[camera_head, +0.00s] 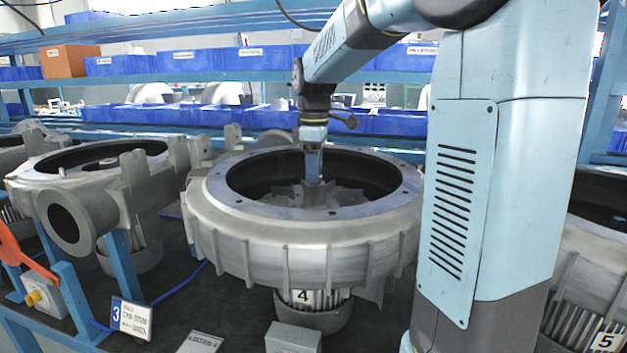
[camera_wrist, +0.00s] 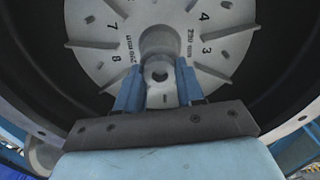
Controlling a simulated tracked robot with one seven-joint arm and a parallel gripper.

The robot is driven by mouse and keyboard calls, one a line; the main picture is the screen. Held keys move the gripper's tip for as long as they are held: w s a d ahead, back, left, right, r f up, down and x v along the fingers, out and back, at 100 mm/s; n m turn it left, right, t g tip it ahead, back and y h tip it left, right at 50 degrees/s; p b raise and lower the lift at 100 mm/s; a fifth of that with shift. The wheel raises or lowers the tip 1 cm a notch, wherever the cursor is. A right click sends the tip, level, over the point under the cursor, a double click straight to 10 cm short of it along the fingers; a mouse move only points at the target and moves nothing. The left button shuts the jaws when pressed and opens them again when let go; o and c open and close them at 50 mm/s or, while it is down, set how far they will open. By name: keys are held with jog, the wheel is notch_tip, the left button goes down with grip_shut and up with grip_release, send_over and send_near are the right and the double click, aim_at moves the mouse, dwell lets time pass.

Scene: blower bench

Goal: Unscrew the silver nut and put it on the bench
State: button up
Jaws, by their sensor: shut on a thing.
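The silver nut (camera_wrist: 158,73) is at the centre of the impeller (camera_wrist: 92,30) in the wrist view, in front of its round hub. My gripper (camera_wrist: 157,69) has one blue finger on each side of it and is shut on it. In the head view my gripper (camera_head: 313,166) points down into the open blower (camera_head: 250,216) marked 4. The nut cannot be made out in the head view. Whether the nut still sits on its thread cannot be told.
The dark bench (camera_head: 178,283) has bare patches at the front left of the blower. A grey box (camera_head: 292,338) and a sign marked 3 (camera_head: 131,318) stand there. Other blowers stand left (camera_head: 90,172) and right (camera_head: 590,262). Shelves with blue bins (camera_head: 190,62) are behind.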

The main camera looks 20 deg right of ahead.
jog(key=n, duration=0.6)
jog(key=o, duration=0.8)
jog(key=m, duration=1.8)
jog(key=shift+m, duration=0.4)
jog(key=m, duration=0.6)
